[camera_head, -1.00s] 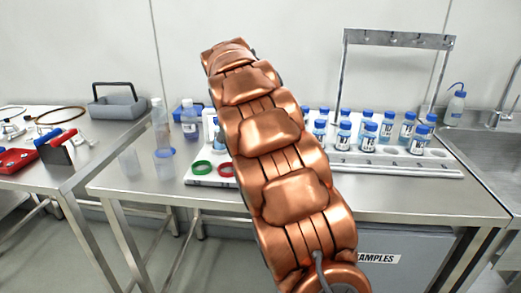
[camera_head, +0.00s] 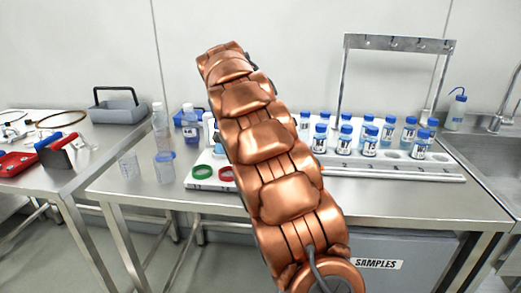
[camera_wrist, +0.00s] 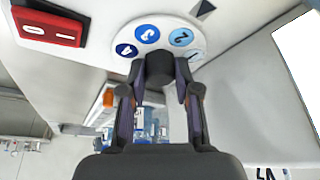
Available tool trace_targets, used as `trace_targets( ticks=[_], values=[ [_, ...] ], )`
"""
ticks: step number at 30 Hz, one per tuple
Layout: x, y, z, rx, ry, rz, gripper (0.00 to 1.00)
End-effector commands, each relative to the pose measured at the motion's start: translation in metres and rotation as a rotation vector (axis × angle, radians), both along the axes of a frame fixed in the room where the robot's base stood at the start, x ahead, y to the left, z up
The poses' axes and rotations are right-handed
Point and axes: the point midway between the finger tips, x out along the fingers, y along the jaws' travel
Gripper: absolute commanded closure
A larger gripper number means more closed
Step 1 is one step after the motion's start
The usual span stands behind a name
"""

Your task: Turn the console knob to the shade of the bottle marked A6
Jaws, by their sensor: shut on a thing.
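In the wrist view, my gripper (camera_wrist: 161,88) is shut on a dark round console knob (camera_wrist: 160,66). My gripper hides part of the dial, and I cannot tell where the knob points. In the head view, several blue-capped bottles (camera_head: 370,140) stand in a numbered rack (camera_head: 400,171). Their labels are too small to read, so I cannot tell which is A6. My arm hides some of the bench, and my gripper is out of sight there.
A sink (camera_head: 490,150) lies right.

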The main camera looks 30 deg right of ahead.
Motion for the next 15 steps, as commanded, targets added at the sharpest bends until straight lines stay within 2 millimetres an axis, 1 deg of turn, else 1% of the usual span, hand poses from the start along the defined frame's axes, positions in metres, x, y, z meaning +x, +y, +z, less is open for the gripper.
trace_targets(
  ticks=[1, 8, 15],
  values=[
    [-0.0003, 0.0004, -0.0015, 0.001, 0.003, 0.0, 0.67],
    [-0.0002, 0.0002, -0.0009, 0.001, 0.002, 0.0, 0.44],
    [-0.0002, 0.0, -0.0003, 0.0, 0.001, 0.001, 0.44]
  ],
)
